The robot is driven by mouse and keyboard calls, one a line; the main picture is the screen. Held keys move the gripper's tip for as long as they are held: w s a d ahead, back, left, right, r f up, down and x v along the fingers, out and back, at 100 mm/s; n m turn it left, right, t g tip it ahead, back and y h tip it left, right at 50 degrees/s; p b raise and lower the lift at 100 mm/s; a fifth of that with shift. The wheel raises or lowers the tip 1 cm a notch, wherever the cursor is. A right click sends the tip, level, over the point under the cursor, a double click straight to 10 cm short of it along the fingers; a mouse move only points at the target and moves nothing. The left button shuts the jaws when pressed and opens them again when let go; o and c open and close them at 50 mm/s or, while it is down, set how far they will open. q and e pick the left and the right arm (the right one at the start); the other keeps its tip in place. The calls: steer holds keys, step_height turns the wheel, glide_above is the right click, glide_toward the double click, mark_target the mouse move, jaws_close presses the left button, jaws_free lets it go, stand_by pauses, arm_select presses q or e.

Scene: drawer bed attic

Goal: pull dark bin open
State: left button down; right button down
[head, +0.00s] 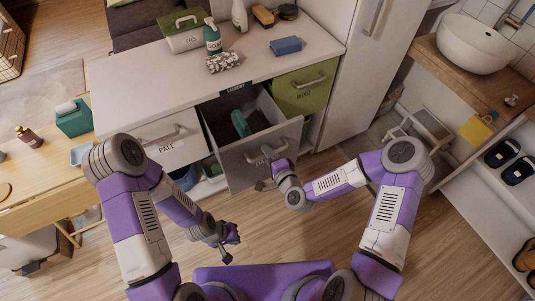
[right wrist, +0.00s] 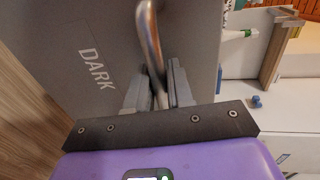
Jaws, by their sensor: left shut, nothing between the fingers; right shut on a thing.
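The dark bin (head: 235,163) is a grey drawer in the middle of the white cabinet. It stands pulled out, and its inside shows, with a teal item (head: 241,123) in it. The right wrist view shows its grey front (right wrist: 60,35), lettered "DARK", and its curved metal handle (right wrist: 150,38). My right gripper (right wrist: 157,85) is shut on the handle, with a finger on each side of the bar. In the head view it is at the bin's front, its fingertips partly hidden. My left gripper (head: 229,248) is shut and empty, low over the floor, apart from the bin.
A pale bin (head: 170,143) is left of the dark bin, and a green bin (head: 303,90) is right of it; both look closed. The worktop (head: 130,75) holds bottles, a green-lidded box (head: 185,35) and a blue block (head: 286,46). Bare wooden floor (head: 300,235) lies in front.

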steer(key=c, duration=1.2)
jaws_free()
steer(key=p+v, duration=0.1)
steer(key=v, duration=0.6)
steer(key=shift+s, duration=0.3)
